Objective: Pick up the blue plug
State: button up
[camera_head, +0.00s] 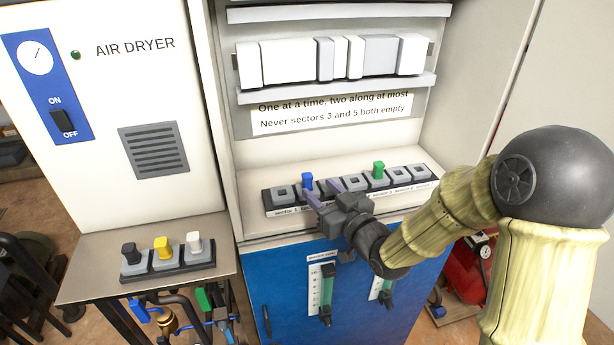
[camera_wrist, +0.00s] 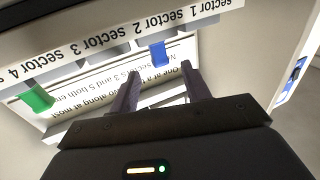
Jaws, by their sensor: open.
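The blue plug (camera_head: 307,181) stands in the second socket from the left of the dark socket strip (camera_head: 268,207) in the cabinet recess. My gripper (camera_head: 321,190) is open, its two fingers pointing toward the blue plug from the right and front. In the wrist view, the blue plug (camera_wrist: 158,53) shows beyond and between the open fingertips (camera_wrist: 160,78). Nothing is held between the fingers. The gripper hides part of the strip just right of the blue plug.
A green plug (camera_head: 378,170) stands further right in the same strip, among several grey sockets. A side shelf at left holds a block with black (camera_head: 130,253), yellow (camera_head: 162,247) and white (camera_head: 194,242) plugs. A white label (camera_head: 330,113) and white modules (camera_head: 287,64) are above.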

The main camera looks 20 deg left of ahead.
aim_at(310, 179)
jog(key=shift+w+a, duration=0.45)
jog(key=shift+a, duration=0.05)
jog(key=shift+w+a+r+p, duration=0.3)
jog(key=shift+a+p, duration=0.1)
jog(key=shift+p, duration=0.1)
jog(key=p+x, duration=0.2)
jog(key=x, duration=0.1)
jog(key=shift+w+a, duration=0.15)
jog(key=shift+w, duration=0.05)
jog(key=shift+w+a+f, duration=0.15)
jog(key=shift+w+a, duration=0.1)
jog(key=shift+a, duration=0.05)
